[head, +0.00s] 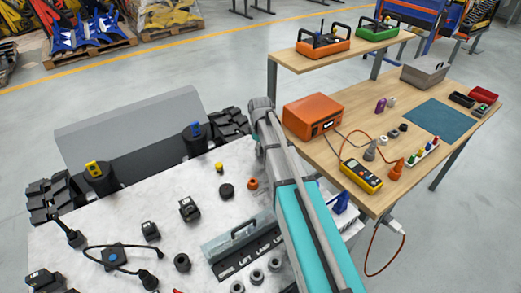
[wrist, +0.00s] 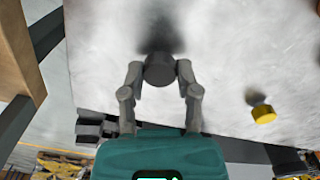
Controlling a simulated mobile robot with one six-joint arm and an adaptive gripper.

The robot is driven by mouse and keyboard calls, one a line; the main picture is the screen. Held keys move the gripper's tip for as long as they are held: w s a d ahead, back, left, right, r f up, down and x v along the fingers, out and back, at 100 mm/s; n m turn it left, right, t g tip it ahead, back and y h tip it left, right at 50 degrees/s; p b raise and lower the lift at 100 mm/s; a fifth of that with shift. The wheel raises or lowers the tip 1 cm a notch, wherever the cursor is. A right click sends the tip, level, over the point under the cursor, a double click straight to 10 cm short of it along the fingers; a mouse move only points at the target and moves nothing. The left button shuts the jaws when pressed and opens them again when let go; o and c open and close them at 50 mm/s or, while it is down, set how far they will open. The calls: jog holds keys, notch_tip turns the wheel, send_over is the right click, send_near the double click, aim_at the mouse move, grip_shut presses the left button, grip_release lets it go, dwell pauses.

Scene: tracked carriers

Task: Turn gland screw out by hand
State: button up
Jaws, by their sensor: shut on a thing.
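In the wrist view my gripper (wrist: 159,72) is closed on a dark grey round piece (wrist: 159,68), which appears to be the gland screw. The piece is between the two fingertips, over the pale worktop (wrist: 230,60). A dark shadow lies on the worktop beside it. I cannot tell whether the piece is still threaded into anything. In the head view my teal and grey arm covers this spot, so the gripper and the held piece are hidden.
A yellow-topped black knob (wrist: 263,112) stands beside the gripper; it also shows in the head view (head: 219,167). An orange ring-shaped part (head: 253,183) and a black knob (head: 227,191) are near my arm. A wooden bench (head: 345,105) with an orange box (head: 312,116) stands at right.

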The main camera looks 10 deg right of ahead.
jog(key=n, duration=0.6)
jog(key=shift+s, duration=0.1)
dwell(0.3)
jog(key=o, duration=0.9)
jog(key=m, duration=0.7)
jog(key=shift+m, duration=1.3)
